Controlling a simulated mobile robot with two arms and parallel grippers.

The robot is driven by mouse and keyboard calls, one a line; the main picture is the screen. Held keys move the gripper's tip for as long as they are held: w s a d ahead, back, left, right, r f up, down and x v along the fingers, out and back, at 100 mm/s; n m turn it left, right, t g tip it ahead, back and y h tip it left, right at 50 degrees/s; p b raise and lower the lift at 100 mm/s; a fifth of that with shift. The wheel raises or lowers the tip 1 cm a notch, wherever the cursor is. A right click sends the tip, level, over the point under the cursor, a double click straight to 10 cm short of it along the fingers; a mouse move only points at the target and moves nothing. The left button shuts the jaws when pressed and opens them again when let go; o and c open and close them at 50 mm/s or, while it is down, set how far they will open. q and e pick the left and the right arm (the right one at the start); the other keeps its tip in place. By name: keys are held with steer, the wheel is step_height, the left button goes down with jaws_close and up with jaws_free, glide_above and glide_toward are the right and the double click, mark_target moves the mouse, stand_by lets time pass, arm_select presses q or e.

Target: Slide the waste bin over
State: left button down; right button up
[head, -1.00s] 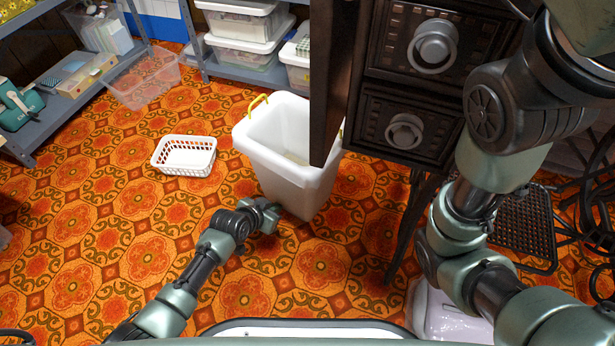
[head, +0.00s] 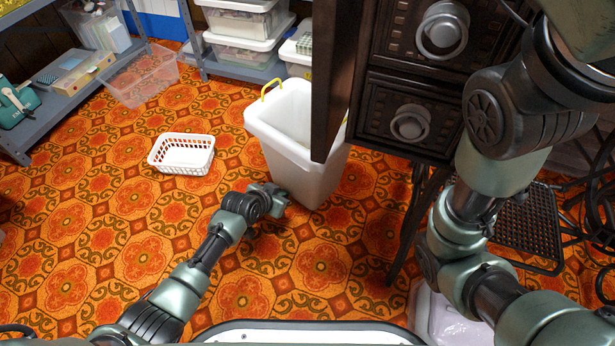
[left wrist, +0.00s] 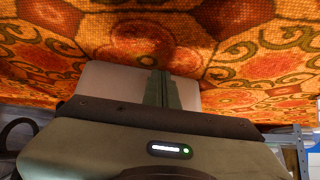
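The waste bin (head: 300,165) is a tall white bin with a yellow handle, standing upright on the floor in the middle of the head view. A dark cabinet panel hides part of its right side. My left gripper (head: 279,197) is low at the bin's near left side and appears to touch its lower wall. In the left wrist view the two green fingers (left wrist: 162,88) are together, with nothing seen between them, against a pale surface (left wrist: 110,82) that looks like the bin. My right arm crosses the right of the head view; its gripper is out of frame.
A white basket (head: 181,154) sits on the floor left of the bin. A clear container (head: 140,76) and grey shelves (head: 55,103) stand behind. The dark drawer cabinet (head: 408,122) is close on the bin's right. Patterned floor is open at left.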

arm_select(q)
steer(key=shift+h, duration=0.3)
steer(key=shift+w+d+b, duration=0.35)
steer(key=shift+w+d, duration=0.15)
steer(key=shift+d, duration=0.5)
steer(key=shift+w+d+b, duration=0.4)
steer(key=shift+w+d, duration=0.05)
steer(key=shift+d, duration=0.5)
steer(key=shift+w+d+b, duration=0.35)
steer(key=shift+w+d, duration=0.15)
steer(key=shift+d, duration=0.5)
steer(key=shift+w+d+r+b, duration=0.1)
steer(key=shift+w+d+b, duration=0.15)
steer(key=shift+w+b, duration=0.2)
steer(key=shift+w+d+r+b, duration=0.1)
steer(key=shift+w+d+b, duration=0.2)
steer(key=shift+w, duration=0.25)
steer(key=shift+w+d+f+b, duration=0.1)
steer(key=shift+w+d+b, duration=0.3)
steer(key=shift+w+b, duration=0.25)
steer(key=shift+s+p, duration=0.1)
steer(key=shift+p, duration=0.3)
steer(key=shift+s+a+r+p, duration=0.25)
steer(key=shift+s+r+p, duration=0.15)
steer(key=shift+p, duration=0.4)
steer(key=s+a+r+p, duration=0.1)
steer(key=s+p, duration=0.1)
steer(key=p, duration=0.2)
steer(key=shift+a+r, duration=0.3)
steer(key=shift+s+a, duration=0.1)
